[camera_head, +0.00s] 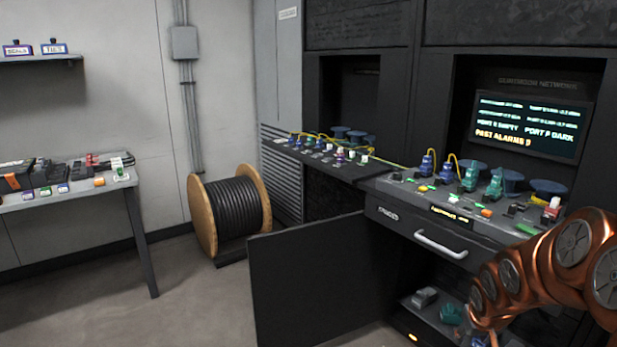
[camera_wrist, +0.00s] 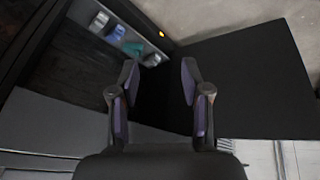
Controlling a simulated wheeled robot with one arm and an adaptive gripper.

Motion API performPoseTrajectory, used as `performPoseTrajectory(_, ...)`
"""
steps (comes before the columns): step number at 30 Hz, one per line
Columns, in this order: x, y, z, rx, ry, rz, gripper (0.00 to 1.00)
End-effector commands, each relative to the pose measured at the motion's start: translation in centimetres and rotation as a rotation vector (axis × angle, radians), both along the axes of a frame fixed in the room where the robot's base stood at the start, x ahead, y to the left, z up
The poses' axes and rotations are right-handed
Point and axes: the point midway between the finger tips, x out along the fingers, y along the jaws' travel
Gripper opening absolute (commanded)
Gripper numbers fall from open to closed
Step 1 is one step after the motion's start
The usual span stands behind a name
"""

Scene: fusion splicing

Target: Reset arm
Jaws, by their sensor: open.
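My copper-coloured arm (camera_head: 555,262) reaches in from the right edge of the head view, bent downward in front of the console. My gripper (camera_wrist: 160,75) shows in the wrist view with its two dark fingers apart and nothing between them. It points down toward the open lower cabinet. In the head view the gripper itself is at or below the bottom edge and cannot be made out clearly.
An open cabinet door (camera_head: 310,280) stands out into the room. Inside, a shelf holds a grey item (camera_head: 424,298) and a green item (camera_head: 450,314). Above are a drawer handle (camera_head: 440,245) and a crowded console top. A cable spool (camera_head: 230,212) stands by the wall; the left floor is clear.

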Motion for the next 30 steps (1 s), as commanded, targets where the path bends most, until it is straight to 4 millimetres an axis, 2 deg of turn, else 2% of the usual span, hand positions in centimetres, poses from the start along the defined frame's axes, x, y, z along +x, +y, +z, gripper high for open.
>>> performPoseTrajectory(1, -1.3, 1.3, 2.8, -0.001, 0.024, 0.006, 0.47)
performPoseTrajectory(11, -11.9, 8.7, 11.0, 0.038, 0.227, 0.018, 0.47)
performPoseTrajectory(18, -20.6, 13.3, 16.5, 0.084, 0.373, 0.034, 0.47)
performPoseTrajectory(24, -27.3, 16.5, 20.0, 0.133, 0.482, 0.052, 0.47)
performPoseTrajectory(27, -29.6, 17.6, 21.0, 0.150, 0.521, 0.058, 0.47)
performPoseTrajectory(30, -30.9, 18.2, 21.4, 0.163, 0.542, 0.063, 0.47)
